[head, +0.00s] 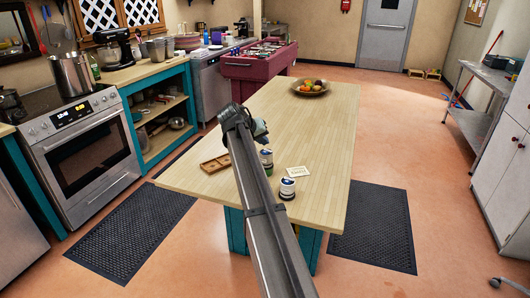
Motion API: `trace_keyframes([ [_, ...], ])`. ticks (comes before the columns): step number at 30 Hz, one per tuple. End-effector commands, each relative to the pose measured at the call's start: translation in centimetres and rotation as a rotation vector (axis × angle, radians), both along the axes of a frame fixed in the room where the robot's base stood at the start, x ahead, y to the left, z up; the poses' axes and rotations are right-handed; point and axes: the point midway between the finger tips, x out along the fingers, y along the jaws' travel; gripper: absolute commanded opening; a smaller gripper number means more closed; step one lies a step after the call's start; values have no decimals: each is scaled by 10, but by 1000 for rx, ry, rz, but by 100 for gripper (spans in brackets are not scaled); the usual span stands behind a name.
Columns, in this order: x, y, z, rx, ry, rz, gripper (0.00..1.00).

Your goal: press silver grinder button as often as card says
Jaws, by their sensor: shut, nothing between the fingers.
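My arm reaches over the wooden island table (318,120). My gripper (261,131) is small and partly hidden by my arm; it is shut and empty, above the table. Just below it in the picture stands a small round canister (266,157) with a pale top and dark band. A second such canister (287,188) stands nearer the front edge. Which one is the silver grinder, and where its button is, I cannot tell. A small cream card (298,172) lies right of the canisters; its writing is too small to read.
A shallow wooden tray (215,163) lies left of my arm. A fruit bowl (310,87) stands at the table's far end. The table between the bowl and the card is clear. A stove (85,145) and a teal shelf unit (160,110) stand at left.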

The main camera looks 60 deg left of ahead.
Motion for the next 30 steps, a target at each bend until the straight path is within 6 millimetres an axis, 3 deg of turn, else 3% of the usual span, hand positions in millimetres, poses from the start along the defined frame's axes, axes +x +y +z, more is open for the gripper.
trace_keyframes([
  [18, 0, 0, 49, 1, 0, 1, 0],
  [30, 0, 0, 52, 0, 0, 0, 0],
])
